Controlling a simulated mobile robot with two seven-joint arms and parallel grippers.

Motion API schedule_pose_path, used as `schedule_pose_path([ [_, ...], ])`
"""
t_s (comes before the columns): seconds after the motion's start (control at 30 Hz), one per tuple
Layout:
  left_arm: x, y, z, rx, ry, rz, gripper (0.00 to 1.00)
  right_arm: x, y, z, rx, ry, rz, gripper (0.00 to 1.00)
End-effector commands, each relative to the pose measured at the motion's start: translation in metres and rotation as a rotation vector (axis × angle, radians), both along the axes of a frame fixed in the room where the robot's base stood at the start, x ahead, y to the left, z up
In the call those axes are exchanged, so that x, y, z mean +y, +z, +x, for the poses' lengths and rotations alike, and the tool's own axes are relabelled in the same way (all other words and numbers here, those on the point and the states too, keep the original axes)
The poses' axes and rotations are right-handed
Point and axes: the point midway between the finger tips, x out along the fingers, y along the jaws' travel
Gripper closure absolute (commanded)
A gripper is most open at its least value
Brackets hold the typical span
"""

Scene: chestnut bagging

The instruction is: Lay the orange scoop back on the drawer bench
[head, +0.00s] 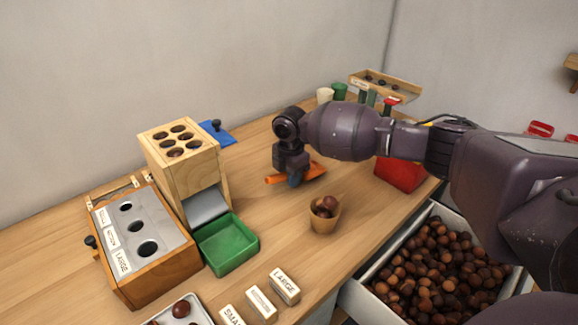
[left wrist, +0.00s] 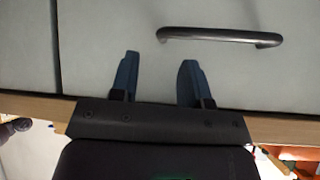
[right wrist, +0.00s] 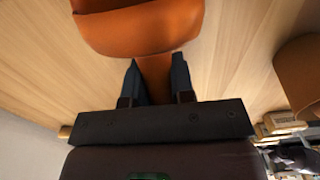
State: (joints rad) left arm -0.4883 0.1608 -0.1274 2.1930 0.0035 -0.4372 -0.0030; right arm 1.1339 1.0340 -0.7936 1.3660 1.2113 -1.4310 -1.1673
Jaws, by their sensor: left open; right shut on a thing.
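The orange scoop (head: 312,171) is at the middle of the wooden bench (head: 185,277), partly hidden behind my right gripper (head: 294,180). In the right wrist view the scoop's bowl (right wrist: 140,27) lies beyond the fingertips and its handle runs between the two fingers. My right gripper (right wrist: 157,82) is shut on that handle, low over the bench top. I cannot tell whether the scoop touches the wood. My left gripper (left wrist: 160,75) is open and empty in the left wrist view, in front of a grey drawer front (left wrist: 100,40); it does not show in the head view.
A wooden cup (head: 323,220) with chestnuts stands just in front of the scoop. A green tray (head: 228,245) and a wooden block with holes (head: 180,142) stand to the left. A red container (head: 400,175) is to the right. An open drawer (head: 372,302) full of chestnuts juts out at front right.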

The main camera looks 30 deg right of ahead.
Motion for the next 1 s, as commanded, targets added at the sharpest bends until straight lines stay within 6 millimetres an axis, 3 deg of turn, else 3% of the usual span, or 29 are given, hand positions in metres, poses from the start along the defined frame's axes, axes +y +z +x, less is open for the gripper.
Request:
schedule_pose_path([
  [0.53, 0.0012, -0.0024, -0.0032, 0.008, -0.003, 0.004, 0.57, 0.0, -0.0102, -0.0001, 0.0, 0.0, -0.001, 1.0],
  [0.57, 0.0012, -0.0023, -0.0031, 0.007, -0.003, 0.004, 0.57, 0.0, -0.0101, -0.0001, 0.0, 0.0, -0.001, 0.74],
  [0.7, 0.0011, -0.0024, -0.0033, 0.007, -0.003, 0.004, 0.57, -0.0001, -0.0098, -0.0002, 0.0, 0.0, -0.001, 0.53],
  [1.0, 0.0006, -0.0039, -0.0043, 0.011, -0.004, 0.003, 0.57, -0.0002, -0.0106, -0.0001, 0.0, 0.0, -0.001, 0.52],
])
